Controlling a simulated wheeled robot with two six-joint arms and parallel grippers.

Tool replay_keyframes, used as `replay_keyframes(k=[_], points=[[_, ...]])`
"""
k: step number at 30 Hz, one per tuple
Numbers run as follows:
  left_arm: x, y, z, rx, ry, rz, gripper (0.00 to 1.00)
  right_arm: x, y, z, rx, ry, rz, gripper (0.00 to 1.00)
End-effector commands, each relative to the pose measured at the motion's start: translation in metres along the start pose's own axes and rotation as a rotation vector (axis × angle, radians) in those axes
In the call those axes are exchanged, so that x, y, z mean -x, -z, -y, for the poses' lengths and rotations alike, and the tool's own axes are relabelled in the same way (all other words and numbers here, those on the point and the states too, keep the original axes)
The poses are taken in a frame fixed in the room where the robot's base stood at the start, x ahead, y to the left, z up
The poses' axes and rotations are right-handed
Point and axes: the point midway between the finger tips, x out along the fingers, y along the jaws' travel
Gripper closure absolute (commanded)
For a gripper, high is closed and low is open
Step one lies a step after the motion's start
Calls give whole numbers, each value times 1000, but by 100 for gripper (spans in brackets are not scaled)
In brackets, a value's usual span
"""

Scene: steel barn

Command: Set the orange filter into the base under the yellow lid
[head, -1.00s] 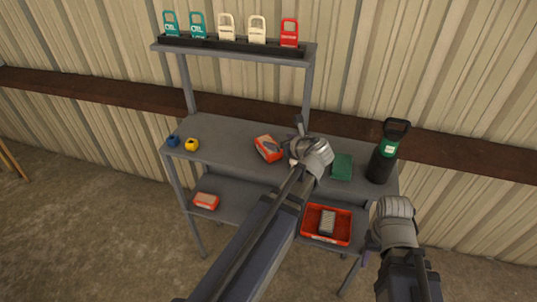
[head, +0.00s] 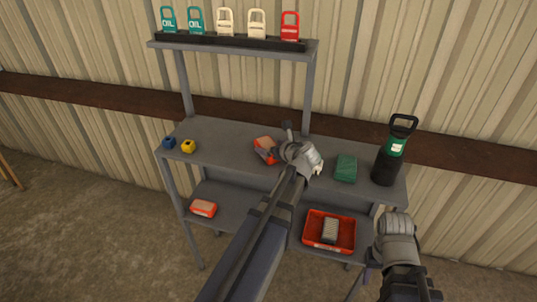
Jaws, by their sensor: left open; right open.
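A small yellow piece (head: 188,146) sits at the left end of the grey upper shelf; I cannot tell if it is a lid, and no base shows under it. An orange-red and grey box-like thing (head: 264,142) lies mid-shelf, partly hidden by my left gripper. A similar orange-red one (head: 203,208) lies on the lower shelf. I cannot tell which is the filter. My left gripper (head: 276,142) is open, its fingers at the mid-shelf thing; contact is unclear. My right gripper (head: 372,257) is open and empty beside the rack's right end, its fingers mostly hidden.
A blue piece (head: 168,142) is beside the yellow one. A green block (head: 346,168) and a dark canister (head: 385,166) stand to the right. A red tray (head: 313,238) with a grey item is on the lower shelf. Upper shelf's left-middle is clear.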

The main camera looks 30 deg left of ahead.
Motion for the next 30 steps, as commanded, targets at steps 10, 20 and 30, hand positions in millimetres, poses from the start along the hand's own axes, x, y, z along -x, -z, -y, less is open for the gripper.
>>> replay_keyframes(k=[10,20,30], points=[[-8,0,0,0,1,0,6,-4,0,0,0,0,0,50],[-8,0,0,0,1,0,43,-4,0,0,0,0,0,50],[-8,0,0,0,1,0,81,-4,0,0,0,0,0,50]])
